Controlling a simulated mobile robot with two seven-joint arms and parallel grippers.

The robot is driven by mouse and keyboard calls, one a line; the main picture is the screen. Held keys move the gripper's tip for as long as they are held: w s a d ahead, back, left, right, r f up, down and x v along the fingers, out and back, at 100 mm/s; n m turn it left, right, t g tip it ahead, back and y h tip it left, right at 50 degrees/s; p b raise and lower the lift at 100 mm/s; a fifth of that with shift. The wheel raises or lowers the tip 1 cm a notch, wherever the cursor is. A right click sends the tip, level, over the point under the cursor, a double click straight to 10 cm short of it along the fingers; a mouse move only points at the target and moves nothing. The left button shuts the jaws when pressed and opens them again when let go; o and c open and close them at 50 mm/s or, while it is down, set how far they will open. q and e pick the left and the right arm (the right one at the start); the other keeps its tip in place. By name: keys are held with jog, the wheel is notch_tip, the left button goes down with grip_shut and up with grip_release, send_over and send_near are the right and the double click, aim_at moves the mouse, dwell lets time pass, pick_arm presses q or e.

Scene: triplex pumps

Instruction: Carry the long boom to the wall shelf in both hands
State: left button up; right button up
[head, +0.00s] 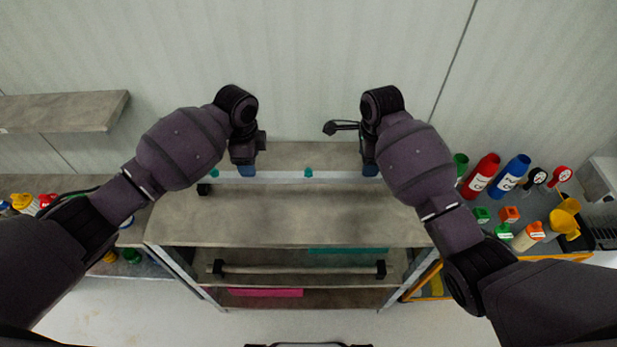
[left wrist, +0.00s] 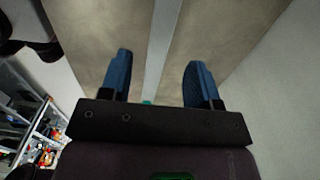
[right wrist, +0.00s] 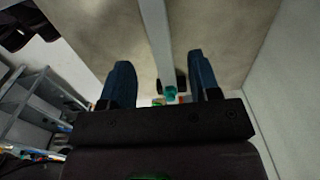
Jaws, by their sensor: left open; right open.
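The long boom (head: 275,174) is a pale straight bar with teal marks, lying left to right along the top of the rack. My left gripper (head: 246,170) is open over its left part; in the left wrist view the boom (left wrist: 160,50) runs between the two blue fingers. My right gripper (head: 370,169) is open over its right part; in the right wrist view the boom (right wrist: 157,40) runs between the fingers, with a teal piece near the fingertips. I cannot tell whether any finger touches it. The wall shelf (head: 60,112), a grey slab, is on the wall at the left.
The rack's top board (head: 300,215) is bare in front of the boom. A rod with black ends (head: 300,269) lies on a lower level. A cart at right holds red (head: 481,176) and blue (head: 511,173) cylinders and small parts. A bench with coloured items stands at left.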

aim_at(254, 180)
pick_arm(q)
notch_tip(254, 180, down, 9)
jog(key=shift+r, duration=0.2)
pick_arm(e)
notch_tip(254, 180, down, 9)
jog(key=shift+r, duration=0.2)
pick_arm(q)
grip_shut()
pick_arm(e)
grip_shut()
